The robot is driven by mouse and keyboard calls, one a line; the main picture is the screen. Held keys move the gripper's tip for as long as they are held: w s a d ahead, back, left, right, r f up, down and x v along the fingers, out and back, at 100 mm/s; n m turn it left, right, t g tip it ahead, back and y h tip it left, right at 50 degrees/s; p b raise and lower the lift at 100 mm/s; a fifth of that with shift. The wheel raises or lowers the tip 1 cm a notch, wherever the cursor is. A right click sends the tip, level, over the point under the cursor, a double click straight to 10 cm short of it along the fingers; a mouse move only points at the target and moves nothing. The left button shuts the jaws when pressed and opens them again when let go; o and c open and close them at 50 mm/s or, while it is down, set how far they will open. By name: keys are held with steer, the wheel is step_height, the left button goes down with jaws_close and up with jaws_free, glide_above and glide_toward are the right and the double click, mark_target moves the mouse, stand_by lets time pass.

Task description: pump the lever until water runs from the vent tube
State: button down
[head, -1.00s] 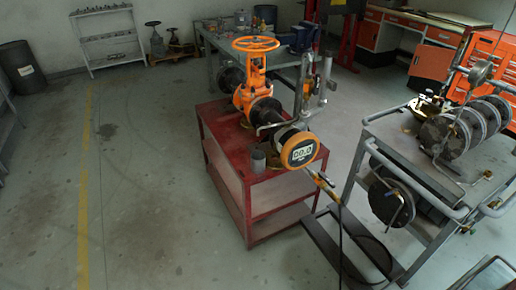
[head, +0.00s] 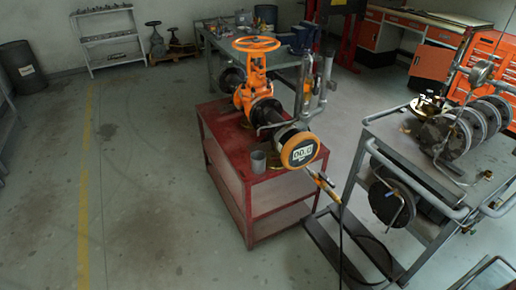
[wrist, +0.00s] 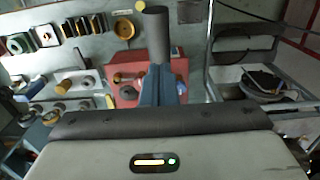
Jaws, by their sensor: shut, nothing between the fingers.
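The orange gate valve (head: 255,82) lies on the red cart (head: 217,140), with a round orange-rimmed gauge (head: 300,151) at its near end. A thin bent grey tube (head: 270,127), perhaps the vent tube, sits above a grey cup (head: 258,161); I see no water. Upright grey parts (head: 325,78) stand behind the gauge; I cannot tell whether one is the lever. In the wrist view my gripper (wrist: 161,78) is shut and empty. A dark cylinder with a yellow end (wrist: 157,32) shows past its fingertips; whether they touch is unclear. I cannot pick out my gripper in the head view.
A grey trolley (head: 400,150) with dark flanges stands at the right. A yellow fitting (head: 322,184) with a black hose (head: 341,240) hangs between cart and trolley. A workbench (head: 212,40) stands behind. The floor (head: 140,190) at the left is clear.

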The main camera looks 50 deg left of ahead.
step_height(320, 180, down, 15)
steer(key=b, duration=1.1)
steer(key=shift+r, duration=0.15)
step_height(320, 180, up, 13)
steer(key=p, duration=1)
steer(key=shift+f, duration=0.2)
